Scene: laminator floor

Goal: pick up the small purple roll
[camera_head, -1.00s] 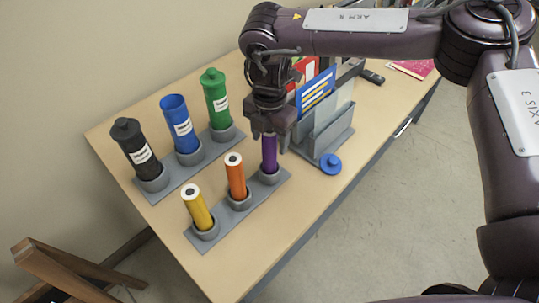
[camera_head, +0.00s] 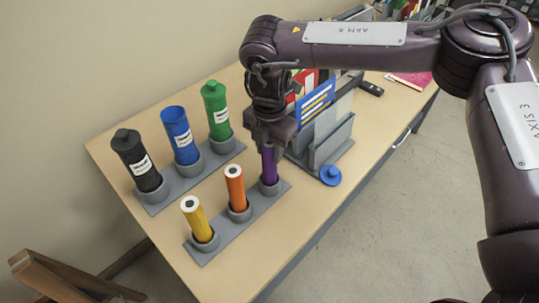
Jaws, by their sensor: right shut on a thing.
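The small purple roll (camera_head: 269,168) stands upright in the last round holder of the front grey rack (camera_head: 226,232), at the rack's right end. My right gripper (camera_head: 270,145) comes down from above and is shut on the upper part of the purple roll, hiding its top. The roll's lower end is still at the holder ring. An orange roll (camera_head: 236,188) and a yellow roll (camera_head: 196,219) stand in the same rack to its left. My left gripper is not in view.
A back rack holds black (camera_head: 136,160), blue (camera_head: 180,135) and green (camera_head: 217,110) tubes. A grey file holder (camera_head: 325,140) stands close right of my gripper. A blue cap (camera_head: 330,175) lies near the table's right edge. The table front is clear.

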